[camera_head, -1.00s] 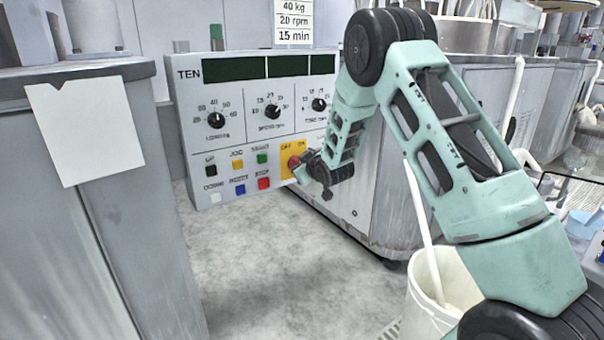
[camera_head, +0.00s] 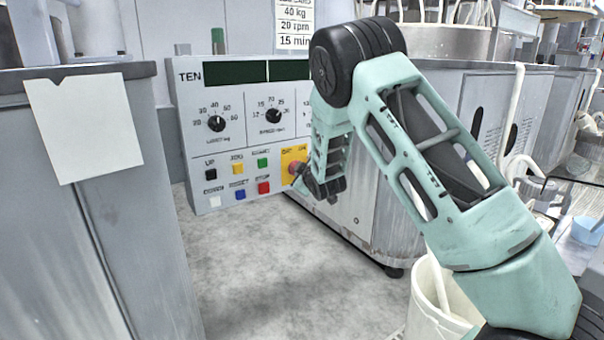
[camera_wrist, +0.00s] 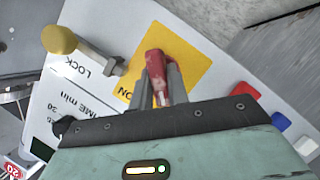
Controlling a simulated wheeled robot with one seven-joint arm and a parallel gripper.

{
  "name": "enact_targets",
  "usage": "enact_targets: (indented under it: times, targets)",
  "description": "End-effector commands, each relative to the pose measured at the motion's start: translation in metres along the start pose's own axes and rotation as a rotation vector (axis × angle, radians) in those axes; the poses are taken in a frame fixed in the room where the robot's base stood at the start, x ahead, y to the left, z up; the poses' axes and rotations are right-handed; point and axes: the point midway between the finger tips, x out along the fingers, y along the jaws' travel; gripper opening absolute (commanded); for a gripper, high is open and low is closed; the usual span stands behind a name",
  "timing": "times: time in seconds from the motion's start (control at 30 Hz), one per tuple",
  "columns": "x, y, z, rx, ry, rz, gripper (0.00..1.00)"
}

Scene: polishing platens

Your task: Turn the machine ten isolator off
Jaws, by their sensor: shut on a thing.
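The machine's panel marked TEN (camera_head: 190,120) stands at the centre left of the head view. Its isolator is a red handle (camera_wrist: 155,66) on a yellow plate (camera_wrist: 185,50); the word ON shows beside it in the wrist view. The plate (camera_head: 291,153) is at the panel's lower right in the head view, partly behind my arm. My gripper (camera_wrist: 160,88) is shut on the red handle, with a finger on each side. In the head view my gripper (camera_head: 303,180) meets the handle from the right. The handle's exact angle is hard to tell.
A yellow-knobbed lever (camera_wrist: 60,40) marked LOCK is close to my gripper. Coloured push buttons (camera_head: 238,180) and dials (camera_head: 216,123) are left of the isolator. A grey cabinet (camera_head: 130,230) stands at left, a white bucket (camera_head: 425,300) at lower right. Floor between is clear.

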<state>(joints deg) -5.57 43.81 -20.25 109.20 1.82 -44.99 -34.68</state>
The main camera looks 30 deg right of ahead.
Motion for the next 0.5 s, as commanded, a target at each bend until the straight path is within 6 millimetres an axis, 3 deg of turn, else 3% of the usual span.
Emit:
enact_targets:
  times: [0.17,0.2,0.27,0.5]
  targets:
    - [-0.0002,-0.0004,0.0011,-0.002,-0.002,-0.001,0.0]
    - [-0.0002,-0.0004,0.0011,-0.002,-0.002,-0.001,0.19]
    - [-0.0002,-0.0004,0.001,-0.002,-0.002,-0.001,0.36]
    - [0.0,-0.0003,0.0006,0.0,-0.001,-0.001,0.38]
